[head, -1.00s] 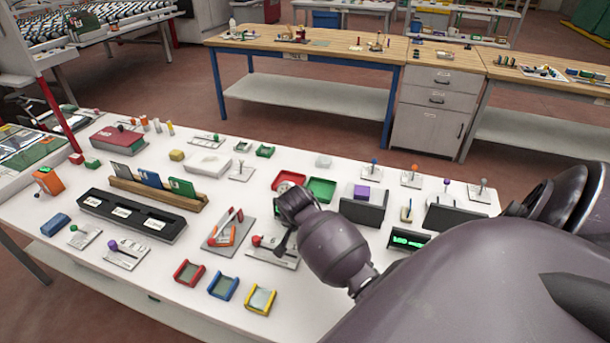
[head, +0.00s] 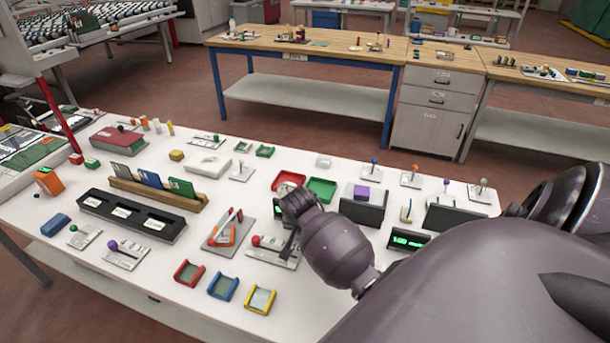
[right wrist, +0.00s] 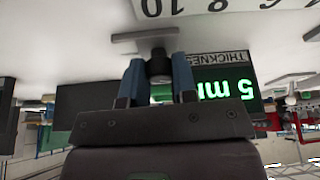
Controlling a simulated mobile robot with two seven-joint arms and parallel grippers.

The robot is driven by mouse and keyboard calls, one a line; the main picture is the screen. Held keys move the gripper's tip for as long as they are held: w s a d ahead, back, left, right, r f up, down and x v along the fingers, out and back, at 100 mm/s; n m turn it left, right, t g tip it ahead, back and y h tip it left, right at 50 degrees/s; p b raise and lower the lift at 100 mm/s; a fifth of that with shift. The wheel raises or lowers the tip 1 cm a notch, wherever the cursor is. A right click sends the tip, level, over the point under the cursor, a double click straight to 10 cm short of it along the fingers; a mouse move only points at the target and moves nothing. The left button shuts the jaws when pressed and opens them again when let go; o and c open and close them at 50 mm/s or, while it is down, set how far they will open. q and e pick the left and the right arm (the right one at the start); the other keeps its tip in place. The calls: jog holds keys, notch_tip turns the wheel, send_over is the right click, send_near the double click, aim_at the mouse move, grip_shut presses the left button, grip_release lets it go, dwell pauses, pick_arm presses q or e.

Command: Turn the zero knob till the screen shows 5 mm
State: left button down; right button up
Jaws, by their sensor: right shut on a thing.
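The screen (right wrist: 225,90), under a THICKNESS label, appears upside down in the right wrist view. Its green digits read 5 with mm beside it, partly cut off by my finger. A small dark knob (right wrist: 158,68) stands between the two blue fingers of my right gripper (right wrist: 158,76), which is shut on it. In the head view my right gripper (head: 288,243) reaches down at the middle of the white table; its wrist hides most of the knob and part of a small dark display (head: 278,208). My left gripper is not in view.
A plate with a red-balled lever (head: 256,240) lies just left of my right gripper. Another green-lit display (head: 408,240) stands to the right. Red, blue and yellow trays (head: 223,285) lie in front. A plate printed 6, 8, 10 (right wrist: 200,8) shows above the fingers.

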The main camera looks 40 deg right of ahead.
jog(key=o, duration=0.9)
jog(key=v, duration=1)
jog(key=shift+s+a+r, duration=0.15)
jog(key=shift+a+r, duration=0.05)
jog(key=shift+r, duration=0.15)
